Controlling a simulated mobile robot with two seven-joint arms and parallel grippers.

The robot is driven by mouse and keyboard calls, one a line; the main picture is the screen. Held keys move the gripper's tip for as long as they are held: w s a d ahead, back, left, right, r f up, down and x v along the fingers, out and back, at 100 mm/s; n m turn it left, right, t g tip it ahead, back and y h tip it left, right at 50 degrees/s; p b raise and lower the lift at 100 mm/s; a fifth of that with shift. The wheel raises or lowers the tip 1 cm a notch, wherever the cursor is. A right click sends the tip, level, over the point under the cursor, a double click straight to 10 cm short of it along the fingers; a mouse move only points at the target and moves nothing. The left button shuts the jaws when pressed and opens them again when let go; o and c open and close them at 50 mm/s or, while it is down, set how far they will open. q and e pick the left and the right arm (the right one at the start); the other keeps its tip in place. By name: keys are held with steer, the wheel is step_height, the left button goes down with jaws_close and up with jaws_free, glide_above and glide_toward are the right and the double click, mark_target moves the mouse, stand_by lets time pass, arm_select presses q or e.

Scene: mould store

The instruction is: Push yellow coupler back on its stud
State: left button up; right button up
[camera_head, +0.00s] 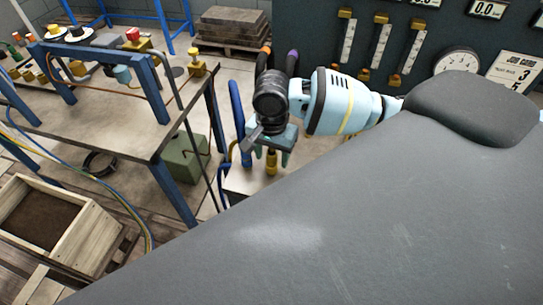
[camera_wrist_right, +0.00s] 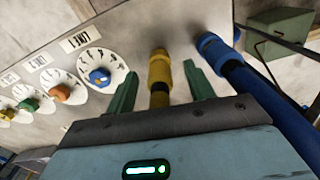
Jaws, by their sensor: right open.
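The yellow coupler (camera_wrist_right: 159,68) stands out from a pale panel in the right wrist view, with a narrower yellow part running from it towards my gripper. It also shows in the head view (camera_head: 271,167), just below my right gripper (camera_head: 271,157). The right gripper's green fingers (camera_wrist_right: 158,76) are open, one on each side of the coupler, with a visible gap to both. The stud is hidden, so I cannot tell how far the coupler sits on it. My left gripper is not in view.
A blue coupler (camera_wrist_right: 216,46) with a thick blue hose is close to the right finger. The pale panel (camera_wrist_right: 120,30) carries dials, including a blue knob (camera_wrist_right: 99,77). A blue-framed bench (camera_head: 118,130) stands left, with a green box (camera_head: 184,158) and wooden crate (camera_head: 80,225) nearby.

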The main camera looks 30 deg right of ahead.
step_height(320, 180, up, 5)
steer(key=shift+f, duration=0.1)
steer(key=shift+s, duration=0.1)
stand_by(0.6)
